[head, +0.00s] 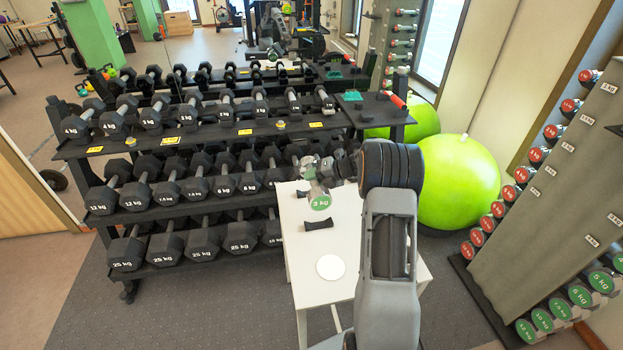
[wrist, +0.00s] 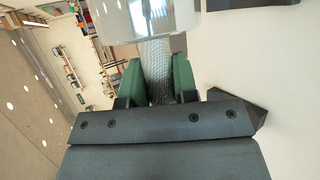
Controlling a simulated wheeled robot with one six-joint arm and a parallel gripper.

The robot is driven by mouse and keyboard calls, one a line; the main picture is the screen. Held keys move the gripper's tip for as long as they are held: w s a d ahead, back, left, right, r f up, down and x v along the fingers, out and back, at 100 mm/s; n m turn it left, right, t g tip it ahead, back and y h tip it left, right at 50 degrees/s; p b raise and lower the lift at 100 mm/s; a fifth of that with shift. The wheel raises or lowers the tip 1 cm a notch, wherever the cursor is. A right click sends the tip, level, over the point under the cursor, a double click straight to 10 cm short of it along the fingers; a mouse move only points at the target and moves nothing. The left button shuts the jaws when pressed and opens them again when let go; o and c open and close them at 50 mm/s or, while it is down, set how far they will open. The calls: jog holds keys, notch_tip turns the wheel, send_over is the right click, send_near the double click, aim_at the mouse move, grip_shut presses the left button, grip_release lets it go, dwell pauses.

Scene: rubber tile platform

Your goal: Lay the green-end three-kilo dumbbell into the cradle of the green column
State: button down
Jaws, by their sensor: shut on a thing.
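The green-end dumbbell (head: 320,203), marked 3 kg, hangs in my gripper (head: 326,172) above the white table, its green end face towards the head camera. In the wrist view, my gripper's green pads (wrist: 157,82) are shut on both sides of its knurled handle (wrist: 157,70), and a chrome end (wrist: 150,18) shows beyond. The green column is at the right edge, with green-end dumbbells (head: 580,297) at the lower right of the grey rack (head: 540,200). Its upper part runs out of frame, and I cannot see an empty cradle there.
The white table (head: 312,245) holds black blocks (head: 294,224) and a white disc (head: 330,267). Red-end dumbbells (head: 503,192) line the rack's left side. Green balls (head: 458,182) sit behind the table. A black dumbbell rack (head: 75,150) is at left. Grey floor (head: 445,310) lies open between table and rack.

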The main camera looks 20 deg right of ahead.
jog(key=shift+w+r+p, duration=0.1)
jog(key=shift+r+p, duration=1.45)
jog(key=shift+r, duration=0.5)
